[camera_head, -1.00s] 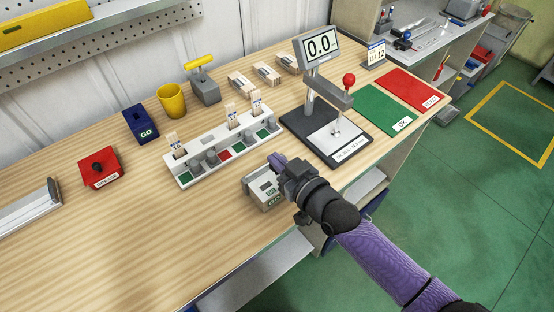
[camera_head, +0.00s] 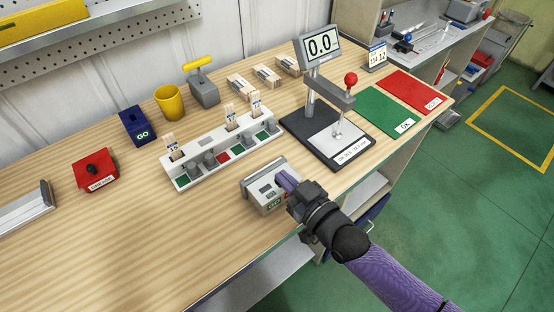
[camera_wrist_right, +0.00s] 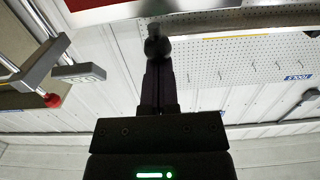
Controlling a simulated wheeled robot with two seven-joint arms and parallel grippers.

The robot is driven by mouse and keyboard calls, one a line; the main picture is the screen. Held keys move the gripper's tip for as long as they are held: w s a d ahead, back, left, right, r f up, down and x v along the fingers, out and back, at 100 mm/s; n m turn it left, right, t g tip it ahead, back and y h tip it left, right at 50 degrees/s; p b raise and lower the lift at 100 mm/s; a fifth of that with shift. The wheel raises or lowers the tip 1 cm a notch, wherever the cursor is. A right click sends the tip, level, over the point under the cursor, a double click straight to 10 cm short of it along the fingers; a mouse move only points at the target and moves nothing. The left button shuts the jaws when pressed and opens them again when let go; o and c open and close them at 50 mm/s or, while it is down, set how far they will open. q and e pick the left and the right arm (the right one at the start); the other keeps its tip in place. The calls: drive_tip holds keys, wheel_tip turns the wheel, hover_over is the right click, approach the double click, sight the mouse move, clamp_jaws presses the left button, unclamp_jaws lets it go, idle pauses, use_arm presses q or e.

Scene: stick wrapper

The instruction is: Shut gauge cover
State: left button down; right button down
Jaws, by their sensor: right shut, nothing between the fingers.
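My left gripper is not in view.
A white rack (camera_head: 222,150) with sticks and grey pegs stands behind the box. A gauge stand with a display (camera_head: 320,44) and red knob is to the right, beside green (camera_head: 385,112) and red (camera_head: 413,90) mats. Bare bench (camera_head: 130,240) lies to the left.

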drive_tip(key=shift+s+f, duration=0.1)
drive_tip(key=shift+f, duration=0.25)
idle(0.3)
